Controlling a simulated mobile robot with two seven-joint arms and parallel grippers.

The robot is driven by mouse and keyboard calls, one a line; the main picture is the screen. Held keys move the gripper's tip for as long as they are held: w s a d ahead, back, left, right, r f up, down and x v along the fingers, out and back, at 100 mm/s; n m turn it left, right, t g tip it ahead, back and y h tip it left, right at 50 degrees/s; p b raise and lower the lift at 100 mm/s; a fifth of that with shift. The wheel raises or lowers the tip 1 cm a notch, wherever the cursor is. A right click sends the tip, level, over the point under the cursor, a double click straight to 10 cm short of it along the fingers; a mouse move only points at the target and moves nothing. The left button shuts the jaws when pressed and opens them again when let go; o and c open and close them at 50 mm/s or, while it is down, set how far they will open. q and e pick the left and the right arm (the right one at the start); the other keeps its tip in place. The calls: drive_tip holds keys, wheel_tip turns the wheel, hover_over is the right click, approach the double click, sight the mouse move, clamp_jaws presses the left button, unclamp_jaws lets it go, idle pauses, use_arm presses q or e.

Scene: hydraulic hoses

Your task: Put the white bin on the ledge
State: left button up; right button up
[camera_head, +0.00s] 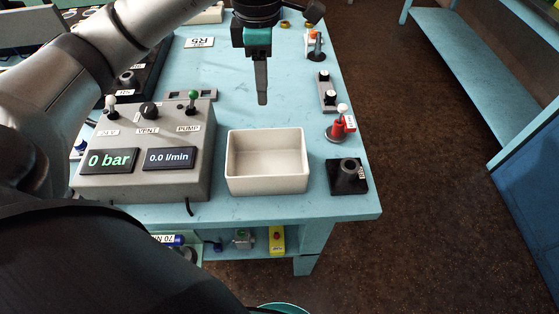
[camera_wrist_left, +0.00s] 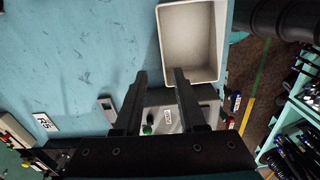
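The white bin (camera_head: 267,184) stands upright and looks empty on the blue table, near its front edge. In the left wrist view the bin (camera_wrist_left: 222,45) lies beyond the fingertips. My left gripper (camera_head: 262,98) hangs above the table behind the bin, apart from it, fingers pointing down. In the left wrist view my left gripper (camera_wrist_left: 160,74) has its two fingers spread with nothing between them. My right gripper is not in view. I cannot tell for sure which surface is the ledge; a lower shelf (camera_head: 225,252) shows under the table front.
A grey control box (camera_head: 150,185) with two displays stands left of the bin. A black socket block (camera_head: 348,176), a red lever valve (camera_head: 339,130) and a switch plate (camera_head: 327,92) line the table's right side. A blue bench (camera_head: 470,50) stands across the floor at right.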

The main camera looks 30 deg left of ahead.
use_arm(q)
hover_over(267, 150)
drive_tip(key=f, duration=1)
drive_tip(key=shift+w+a+b, duration=0.15)
drive_tip(key=shift+w+b, duration=0.1)
drive_tip(key=shift+b, duration=0.1)
wheel_tip(267, 150, down, 5)
drive_tip(key=shift+s+f, duration=0.1)
drive_tip(key=shift+s, duration=0.05)
clamp_jaws()
idle(0.9)
